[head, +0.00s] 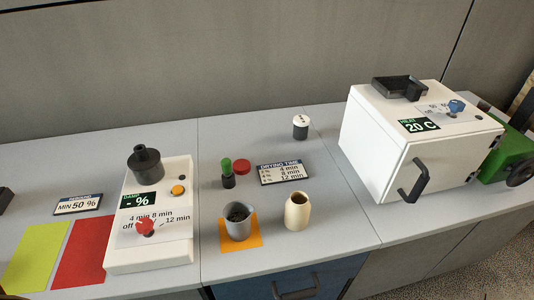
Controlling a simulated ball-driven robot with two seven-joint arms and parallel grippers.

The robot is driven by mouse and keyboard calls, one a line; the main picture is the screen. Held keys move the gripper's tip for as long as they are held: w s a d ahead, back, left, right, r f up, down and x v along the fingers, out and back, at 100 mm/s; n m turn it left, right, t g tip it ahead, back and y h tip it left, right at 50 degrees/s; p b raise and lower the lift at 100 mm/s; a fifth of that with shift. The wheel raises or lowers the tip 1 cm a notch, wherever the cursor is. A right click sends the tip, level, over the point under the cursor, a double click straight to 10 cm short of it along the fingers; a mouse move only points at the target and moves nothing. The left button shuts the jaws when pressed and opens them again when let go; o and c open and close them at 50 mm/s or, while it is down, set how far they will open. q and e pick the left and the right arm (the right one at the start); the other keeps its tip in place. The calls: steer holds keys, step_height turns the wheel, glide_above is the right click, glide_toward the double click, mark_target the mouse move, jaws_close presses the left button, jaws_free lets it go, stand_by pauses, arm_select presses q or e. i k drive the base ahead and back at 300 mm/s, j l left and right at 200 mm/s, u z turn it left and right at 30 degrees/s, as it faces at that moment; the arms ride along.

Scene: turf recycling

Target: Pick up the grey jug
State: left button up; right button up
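The grey jug (239,229) stands upright on an orange square mat (255,241) near the front edge of the counter. Dark material shows inside its open top. A cream jar (297,214) with an open mouth stands just to its right, apart from it. Neither of my grippers is in view, and nothing is touching the jug.
A white device (152,252) with a red knob stands left of the jug. Behind are a green-topped item (227,173), a red disc (242,166), a sign (284,173) and a white-and-black container (300,127). A white oven (383,150) stands right.

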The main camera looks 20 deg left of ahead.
mark_target(237, 215)
steer(key=u, duration=0.95)
steer(key=k+l, duration=0.15)
steer(key=i+l+u, duration=0.05)
steer(key=l, duration=0.05)
